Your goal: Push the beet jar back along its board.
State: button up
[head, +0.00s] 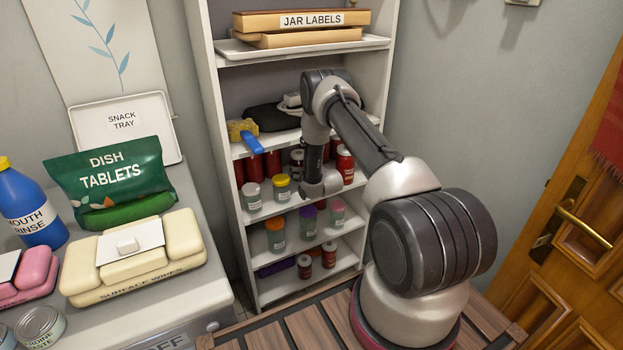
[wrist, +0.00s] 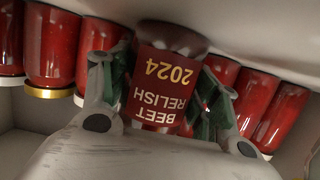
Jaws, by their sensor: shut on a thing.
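The beet jar (wrist: 165,82) is dark red with a red label reading "BEET RELISH 2024", upside down in the wrist view. My gripper (wrist: 160,95) has its two green-padded fingers on either side of the jar, shut on it. In the head view my gripper (head: 321,184) reaches into the middle shelf of the white shelving unit. My arm and hand cover the jar there, so I cannot make it out. The board (wrist: 285,28) under the jars shows pale along the top of the inverted wrist view.
Red jars (wrist: 52,48) stand close on both sides of the held jar. Glass jars with coloured lids (head: 282,188) stand near the shelf's front edge. A blue-handled brush (head: 252,142) overhangs the board above. The shelf's side panel (head: 215,130) bounds the left.

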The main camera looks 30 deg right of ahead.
jog(key=shift+w+a, duration=0.15)
jog(key=shift+w, duration=1.6)
jog(key=o, duration=0.6)
jog(key=shift+o, duration=0.7)
jog(key=o, duration=0.6)
jog(key=shift+c, duration=0.2)
jog(key=shift+s, duration=0.1)
